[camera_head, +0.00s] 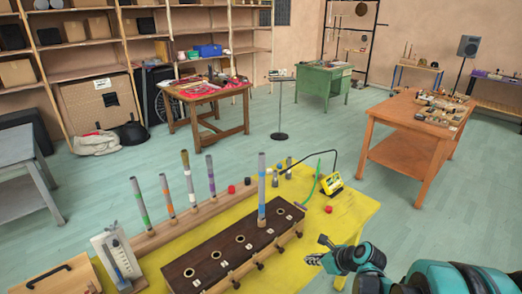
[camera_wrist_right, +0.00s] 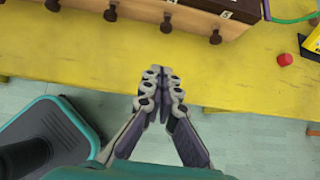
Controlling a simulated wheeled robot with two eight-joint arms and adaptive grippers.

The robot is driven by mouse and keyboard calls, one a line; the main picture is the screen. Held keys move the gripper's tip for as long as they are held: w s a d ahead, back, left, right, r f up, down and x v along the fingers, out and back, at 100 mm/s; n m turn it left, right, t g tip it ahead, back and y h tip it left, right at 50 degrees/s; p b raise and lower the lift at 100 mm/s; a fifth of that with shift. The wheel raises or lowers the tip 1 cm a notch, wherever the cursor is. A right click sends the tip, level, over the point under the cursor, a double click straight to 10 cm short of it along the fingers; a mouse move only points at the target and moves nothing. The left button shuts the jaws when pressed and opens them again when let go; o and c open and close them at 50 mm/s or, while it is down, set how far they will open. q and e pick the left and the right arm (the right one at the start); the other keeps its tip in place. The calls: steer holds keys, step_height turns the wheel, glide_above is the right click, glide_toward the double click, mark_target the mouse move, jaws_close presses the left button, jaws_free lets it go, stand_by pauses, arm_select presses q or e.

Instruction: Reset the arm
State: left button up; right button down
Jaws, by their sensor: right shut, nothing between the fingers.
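My right gripper (camera_head: 314,259) is at the front right edge of the yellow table (camera_head: 345,215) in the head view, apart from the things on it. In the right wrist view the gripper (camera_wrist_right: 163,72) is shut and empty, with its fingertips over the yellow tabletop (camera_wrist_right: 95,72). My teal right arm comes in from the lower right of the head view. My left gripper is not in view.
A dark wooden box (camera_head: 205,264) with holes and side pegs holds one upright tube (camera_head: 262,190). Several tubes stand in a wooden rack (camera_head: 180,226) behind it. Floor right of the table is clear.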

steer(key=s+a+r+n+h, duration=0.1)
steer(key=s+r+n, duration=0.4)
steer(key=s+n, duration=0.5)
steer(key=s+a+r+n+h, duration=0.2)
steer(key=s+r+n+h, duration=0.2)
steer(key=s+n, duration=0.7)
steer(key=r+n, duration=0.1)
steer(key=n, duration=0.6)
steer(key=shift+s+r+n, duration=0.2)
steer(key=shift+s+n, duration=0.05)
steer(key=shift+n, duration=0.05)
steer(key=shift+a, duration=0.1)
stand_by(1.1)
